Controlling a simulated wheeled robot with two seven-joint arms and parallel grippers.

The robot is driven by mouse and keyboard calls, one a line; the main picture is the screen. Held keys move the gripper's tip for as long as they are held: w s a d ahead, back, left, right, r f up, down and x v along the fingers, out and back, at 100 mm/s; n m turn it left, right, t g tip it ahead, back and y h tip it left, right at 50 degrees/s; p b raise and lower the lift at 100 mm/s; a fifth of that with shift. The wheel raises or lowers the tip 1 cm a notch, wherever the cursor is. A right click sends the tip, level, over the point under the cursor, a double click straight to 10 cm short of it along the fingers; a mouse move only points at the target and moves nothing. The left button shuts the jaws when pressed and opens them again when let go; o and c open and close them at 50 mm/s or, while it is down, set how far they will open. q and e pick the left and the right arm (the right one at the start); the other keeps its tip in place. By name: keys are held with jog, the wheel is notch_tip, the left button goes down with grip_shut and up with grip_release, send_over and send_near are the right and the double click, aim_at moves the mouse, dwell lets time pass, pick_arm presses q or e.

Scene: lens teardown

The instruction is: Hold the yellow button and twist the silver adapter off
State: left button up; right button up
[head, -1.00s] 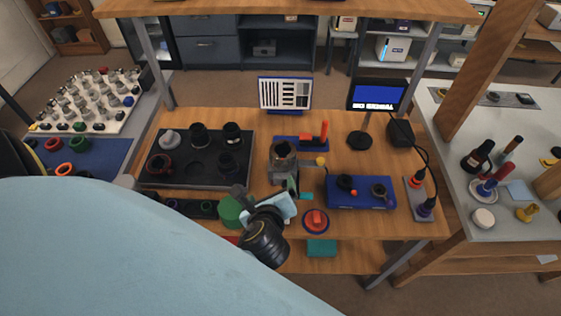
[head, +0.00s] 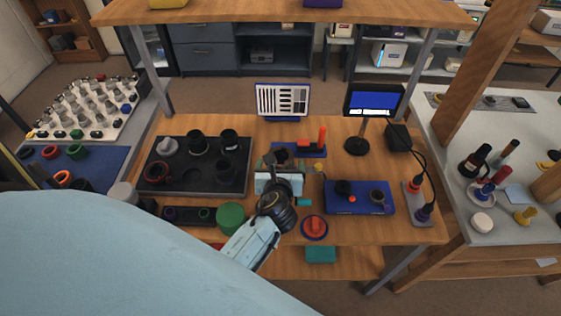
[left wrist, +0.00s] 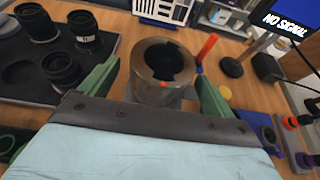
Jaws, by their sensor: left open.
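The silver adapter (left wrist: 150,92) is a dull metal ring-shaped cylinder with a dark opening and a small orange mark on its rim. In the left wrist view it stands upright between my left gripper's two green fingers (left wrist: 160,90), with a gap to the right finger. In the head view my left gripper (head: 279,165) is over the adapter's place at the bench's middle and hides most of it. The gripper is open. A small yellow knob (head: 319,167), which may be the yellow button, shows just right of the gripper. My right gripper is not in view.
A dark tray with lens parts (head: 215,186) lies to the left. A red upright tool (head: 322,138) stands behind the gripper.

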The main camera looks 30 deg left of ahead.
pick_arm(q)
jog(key=shift+x, duration=1.35)
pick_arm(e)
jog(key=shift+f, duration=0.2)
pick_arm(q)
jog(key=shift+c, duration=0.3)
jog(key=c, duration=1)
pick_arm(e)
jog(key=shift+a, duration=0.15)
pick_arm(q)
jog(key=shift+c, duration=0.2)
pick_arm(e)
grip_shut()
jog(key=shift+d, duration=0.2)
